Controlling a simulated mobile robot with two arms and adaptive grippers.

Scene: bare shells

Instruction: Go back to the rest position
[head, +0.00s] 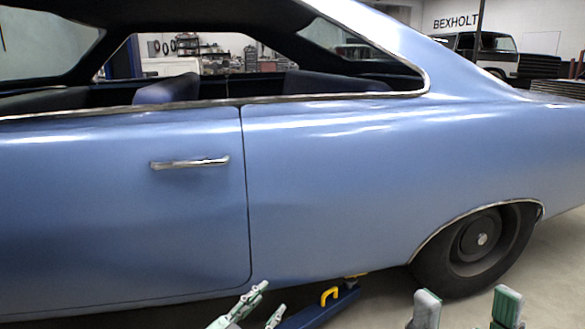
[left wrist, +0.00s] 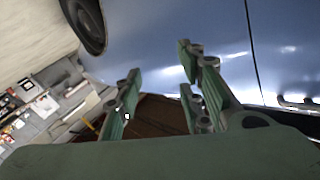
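My left gripper (head: 262,301) shows at the bottom of the head view, its pale green fingers low in front of the blue car (head: 330,190). In the left wrist view the same gripper (left wrist: 158,64) has its fingers spread with nothing between them. My right gripper (head: 466,300) shows at the lower right of the head view as two upright fingertips standing well apart, with nothing between them. The lower parts of both grippers are cut off by the picture's edge.
The car's closed door has a chrome handle (head: 190,162). The rear wheel (head: 476,248) stands at the right. A dark blue bar with a yellow hook (head: 329,296) lies low beside the car. Bare floor (head: 560,265) shows at the right; another vehicle (head: 484,50) stands behind.

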